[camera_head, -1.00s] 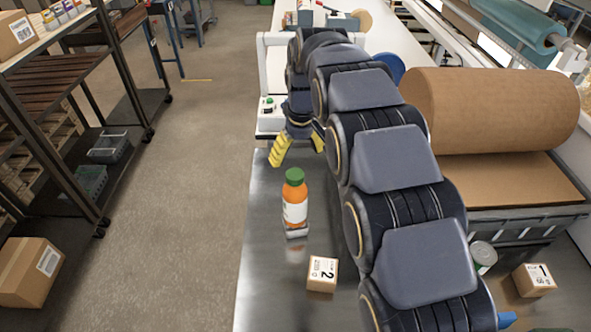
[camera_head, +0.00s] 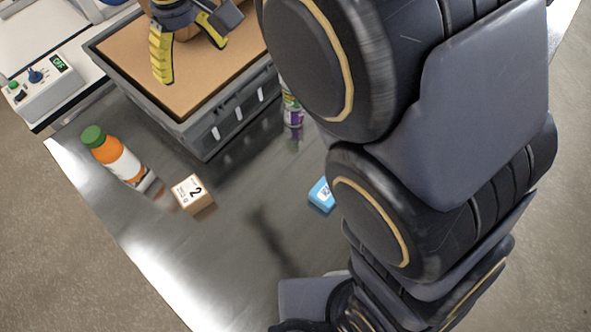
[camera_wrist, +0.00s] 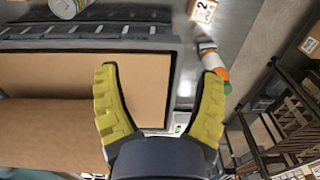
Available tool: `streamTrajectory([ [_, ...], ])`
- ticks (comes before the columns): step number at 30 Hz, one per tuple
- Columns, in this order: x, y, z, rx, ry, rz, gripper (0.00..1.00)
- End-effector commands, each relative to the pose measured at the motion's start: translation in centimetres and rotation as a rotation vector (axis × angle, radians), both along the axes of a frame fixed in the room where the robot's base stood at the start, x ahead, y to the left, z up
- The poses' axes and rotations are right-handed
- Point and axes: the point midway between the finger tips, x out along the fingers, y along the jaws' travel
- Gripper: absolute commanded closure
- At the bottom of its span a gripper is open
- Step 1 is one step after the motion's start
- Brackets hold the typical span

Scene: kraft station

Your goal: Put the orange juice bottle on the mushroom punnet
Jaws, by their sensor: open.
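The orange juice bottle (camera_head: 118,160), orange with a white label and green cap, stands on the steel table near its left edge in the head view. In the wrist view the bottle (camera_wrist: 211,60) shows beyond the right fingertip, partly hidden by it. My gripper (camera_head: 192,63) is open and empty above the brown cardboard surface of a grey crate, apart from the bottle. Its yellow fingers are spread wide in the wrist view (camera_wrist: 159,73). I cannot make out a mushroom punnet in either current view.
A small carton marked 2 (camera_head: 193,194) lies right of the bottle. The grey crate (camera_head: 215,128) stands behind it. A blue box (camera_head: 321,195) and a small can (camera_head: 292,110) are near my arm. A control box (camera_head: 40,85) is at the back left. The front table is clear.

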Motion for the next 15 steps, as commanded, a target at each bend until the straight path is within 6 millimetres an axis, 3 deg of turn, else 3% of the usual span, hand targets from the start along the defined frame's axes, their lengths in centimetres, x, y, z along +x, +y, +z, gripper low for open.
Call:
streamTrajectory([
  [1,-1.1,-3.7,0.6,-0.008,0.009,-0.086,0.31],
  [6,-6.9,-13.0,0.6,-0.034,0.06,-0.338,0.31],
  [10,-12.7,-17.9,-0.2,-0.047,0.095,-0.51,0.31],
  [15,-18.7,-21.1,-1.9,-0.066,0.126,-0.677,0.31],
])
